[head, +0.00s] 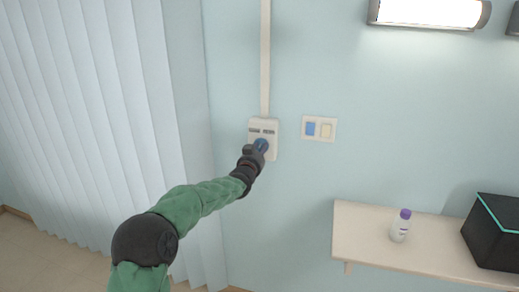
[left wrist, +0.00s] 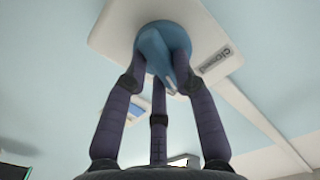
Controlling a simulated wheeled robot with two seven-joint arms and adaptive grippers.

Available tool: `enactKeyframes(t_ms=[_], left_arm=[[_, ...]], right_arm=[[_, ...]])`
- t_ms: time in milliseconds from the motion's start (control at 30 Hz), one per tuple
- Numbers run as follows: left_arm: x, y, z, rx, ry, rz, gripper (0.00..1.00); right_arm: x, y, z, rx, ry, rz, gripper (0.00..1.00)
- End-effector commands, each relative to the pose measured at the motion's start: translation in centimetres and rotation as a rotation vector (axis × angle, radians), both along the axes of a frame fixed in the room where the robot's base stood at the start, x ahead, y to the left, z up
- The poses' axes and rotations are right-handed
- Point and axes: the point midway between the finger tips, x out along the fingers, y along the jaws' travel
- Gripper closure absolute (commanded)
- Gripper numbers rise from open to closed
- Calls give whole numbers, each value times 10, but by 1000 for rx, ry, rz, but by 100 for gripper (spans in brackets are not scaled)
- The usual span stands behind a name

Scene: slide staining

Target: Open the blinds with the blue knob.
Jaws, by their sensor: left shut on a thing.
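The blue knob (head: 261,145) sits on a pale control box (head: 268,126) on the wall. In the left wrist view the knob (left wrist: 162,52) shows large, on the box's plate (left wrist: 112,28), with a label beside it that seems to read "closed". My left gripper (head: 257,151) is at the box with its fingers around the knob; in the left wrist view its fingers (left wrist: 160,75) are shut on it. The vertical blinds (head: 95,110) hang at the left, with their slats lying broad and overlapping. My right gripper is in neither view.
A switch plate (head: 327,129) with a blue and a cream rocker is right of the box. A shelf (head: 375,252) at lower right holds a purple-capped bottle (head: 400,228) and a black box (head: 495,235). A lit lamp (head: 430,12) is above. The wall between is clear.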

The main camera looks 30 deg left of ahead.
Motion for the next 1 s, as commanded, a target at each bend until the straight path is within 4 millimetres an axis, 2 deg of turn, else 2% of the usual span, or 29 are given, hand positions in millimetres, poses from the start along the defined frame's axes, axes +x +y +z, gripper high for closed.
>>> enactKeyframes(t_ms=[500,1000], left_arm=[[0,-1,-2,452,106,0,100],[0,0,-4,664,158,0,100]], right_arm=[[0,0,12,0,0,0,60],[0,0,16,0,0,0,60]])
